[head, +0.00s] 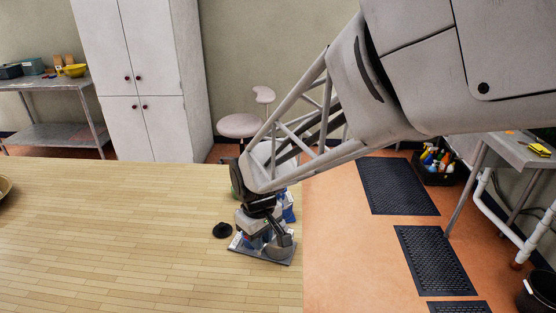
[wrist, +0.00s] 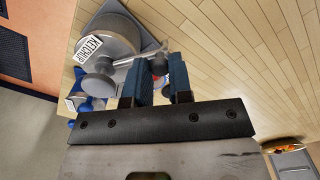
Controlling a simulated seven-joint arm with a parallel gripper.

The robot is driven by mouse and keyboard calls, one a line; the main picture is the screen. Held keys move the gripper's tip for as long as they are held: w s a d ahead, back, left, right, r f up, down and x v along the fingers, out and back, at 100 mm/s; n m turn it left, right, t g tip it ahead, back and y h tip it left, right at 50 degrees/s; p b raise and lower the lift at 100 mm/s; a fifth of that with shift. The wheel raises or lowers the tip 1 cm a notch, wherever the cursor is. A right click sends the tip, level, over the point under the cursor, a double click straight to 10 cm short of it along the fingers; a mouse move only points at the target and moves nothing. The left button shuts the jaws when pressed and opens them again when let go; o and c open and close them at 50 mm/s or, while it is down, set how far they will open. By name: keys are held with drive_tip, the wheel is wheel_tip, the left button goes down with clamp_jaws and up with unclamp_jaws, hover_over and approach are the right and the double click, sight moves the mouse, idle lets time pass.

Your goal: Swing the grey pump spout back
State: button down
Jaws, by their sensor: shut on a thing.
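A grey pump dispenser with a round grey body (wrist: 112,35) and a white ketchup label stands on a grey tray (head: 290,262) near the table's right edge. Its grey pump head (wrist: 100,86) shows in the wrist view, with the thin pump spout (wrist: 143,54) running right toward my fingers. My gripper (wrist: 158,70) has blue fingers and is shut on the spout near its end. A small dark red spot shows between the fingers. In the head view my gripper (head: 270,222) comes down over the dispenser and hides much of it.
A black round object (head: 222,230) lies on the wooden table (head: 120,230) left of the tray. A blue and white item (head: 289,208) stands behind the dispenser. The table's left part is mostly clear. A bowl (head: 4,187) sits at the far left edge.

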sight(264, 244)
drive_tip(key=shift+s+d+n, duration=0.2)
drive_tip(key=shift+d+n, duration=0.15)
drive_tip(key=shift+n, duration=0.25)
drive_tip(key=c, duration=1)
unclamp_jaws()
drive_tip(key=shift+r, duration=0.1)
drive_tip(key=shift+r, duration=3.85)
drive_tip(key=shift+d, duration=0.1)
